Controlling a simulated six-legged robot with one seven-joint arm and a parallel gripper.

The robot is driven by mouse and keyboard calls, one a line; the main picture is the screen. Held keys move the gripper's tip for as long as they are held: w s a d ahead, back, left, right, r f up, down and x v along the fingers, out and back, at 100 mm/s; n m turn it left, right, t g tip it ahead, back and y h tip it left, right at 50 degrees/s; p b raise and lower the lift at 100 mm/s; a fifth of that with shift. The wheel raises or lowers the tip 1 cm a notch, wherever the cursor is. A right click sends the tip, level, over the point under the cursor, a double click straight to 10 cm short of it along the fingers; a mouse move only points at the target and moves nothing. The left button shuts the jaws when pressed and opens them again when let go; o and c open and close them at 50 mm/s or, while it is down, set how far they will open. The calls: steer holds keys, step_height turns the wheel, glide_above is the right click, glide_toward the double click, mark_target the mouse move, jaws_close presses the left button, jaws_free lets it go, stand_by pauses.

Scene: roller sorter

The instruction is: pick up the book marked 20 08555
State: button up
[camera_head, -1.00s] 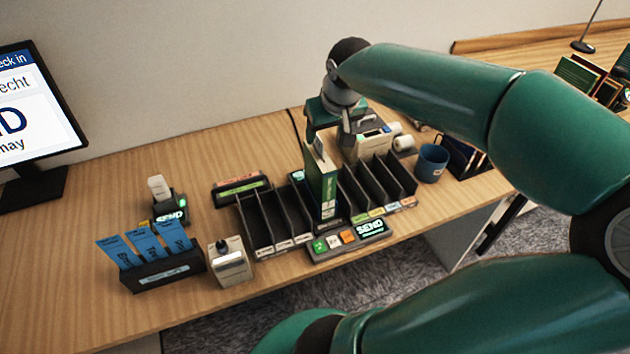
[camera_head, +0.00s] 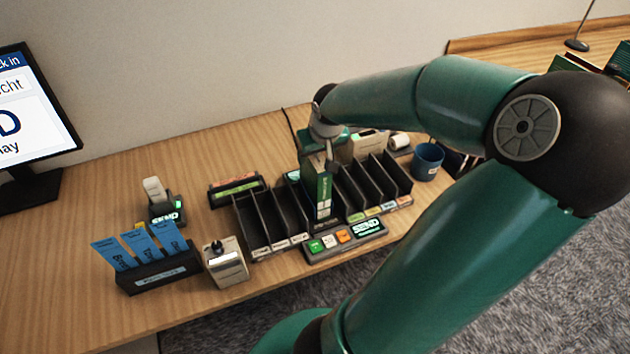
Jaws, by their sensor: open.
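A green book (camera_head: 321,192) with a white label on its spine stands upright in the middle of the black slotted sorter (camera_head: 243,217). Its marking is too small to read. My gripper (camera_head: 316,160) is over the top of the book, close to it or around its upper edge. The jaws are open, and the fingertips are partly hidden by the book and my wrist.
A button panel (camera_head: 345,240) with a SEND display lies in front of the sorter. A stamp-like device (camera_head: 226,264) and a holder with blue cards (camera_head: 160,275) stand to the left. A blue mug (camera_head: 427,160) stands to the right. Bare desk lies at left.

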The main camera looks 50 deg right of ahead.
steer(key=shift+w+f, duration=0.15)
steer(key=shift+f, duration=0.25)
steer(key=shift+c, duration=0.4)
jaws_close()
steer(key=shift+d+r, duration=0.1)
